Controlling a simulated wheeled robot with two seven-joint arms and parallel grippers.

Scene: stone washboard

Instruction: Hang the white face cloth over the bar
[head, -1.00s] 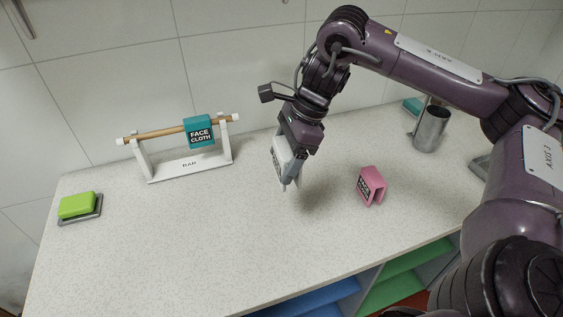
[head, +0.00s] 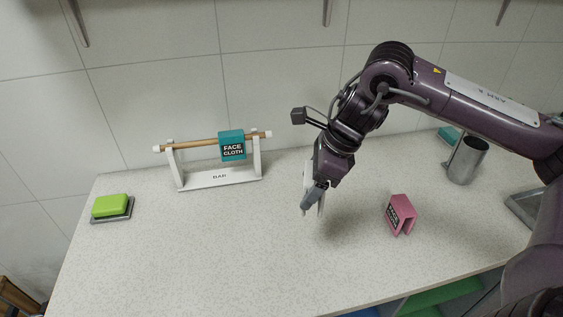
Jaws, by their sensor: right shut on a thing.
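The white face cloth (head: 308,181) is in my right gripper (head: 311,203), low over the middle of the counter. The arm and fingers hide much of it, and I cannot tell whether it touches the counter. The bar (head: 195,144) is a wooden rod with white ends on a white stand marked BAR, to the left of the gripper. A teal face cloth (head: 232,146) hangs over its right part; the left part of the rod is bare. My left gripper is out of view.
A pink face cloth (head: 400,214) stands folded to the right of the gripper. A green block (head: 110,205) sits on a grey dish at the left. A metal cup (head: 467,160) and a grey tray (head: 526,206) are at the right. The counter's front middle is clear.

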